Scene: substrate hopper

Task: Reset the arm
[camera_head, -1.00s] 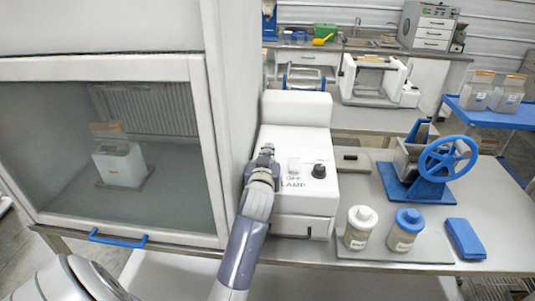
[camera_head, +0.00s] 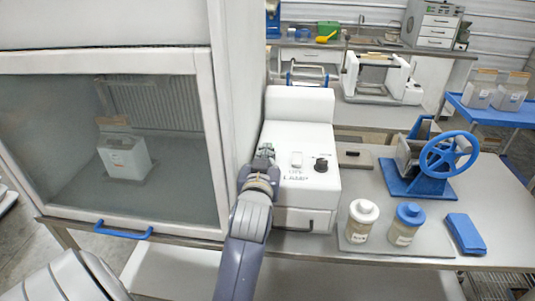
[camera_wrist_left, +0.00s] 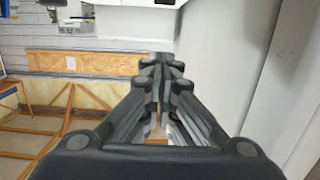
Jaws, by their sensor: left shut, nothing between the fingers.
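My left gripper (camera_head: 264,153) is at the left side of the white lamp box (camera_head: 300,195), near its top panel with a rocker switch (camera_head: 296,160) and a black knob (camera_head: 321,164). Its fingers are together and hold nothing. In the left wrist view the gripper (camera_wrist_left: 162,62) points away, its fingertips meeting, with a pale cabinet wall to the right. I cannot tell whether it touches the lamp box. My right gripper is not in view.
A glass-fronted cabinet (camera_head: 214,130) with a blue handle (camera_head: 123,230) stands at left. Two jars, one white-lidded (camera_head: 361,222) and one blue-lidded (camera_head: 405,224), a blue block (camera_head: 465,233) and a blue hand-wheel device (camera_head: 430,165) stand on the table to the right.

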